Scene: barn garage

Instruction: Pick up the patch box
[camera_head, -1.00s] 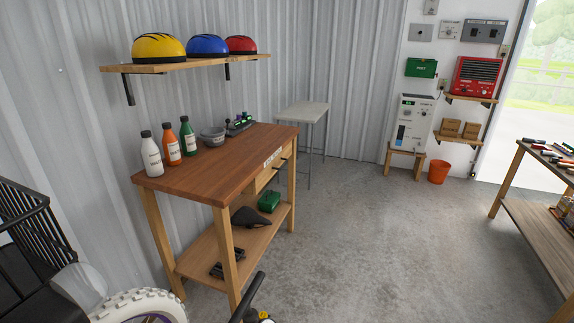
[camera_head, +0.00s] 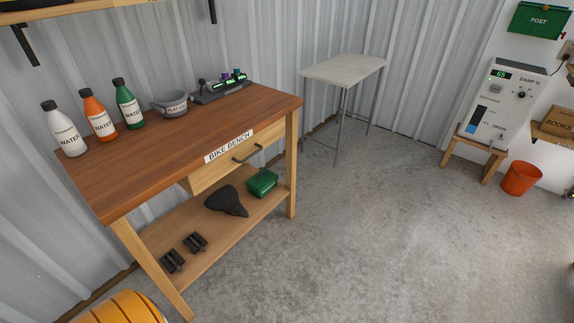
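A small green box (camera_head: 262,183), which looks like the patch box, sits on the lower shelf (camera_head: 207,252) of the wooden bike bench. It is near the shelf's right end, beside a black bicycle saddle (camera_head: 227,201) and close to the right front leg. Its top and front are in clear view. Any writing on it is too small to read. Neither of my grippers is in view, and nothing touches the box.
Two black pedals (camera_head: 184,252) lie on the shelf's left. The benchtop (camera_head: 200,146) above holds several bottles, a grey bowl (camera_head: 171,103) and a dark rack (camera_head: 222,89). A drawer (camera_head: 236,156) hangs below it.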

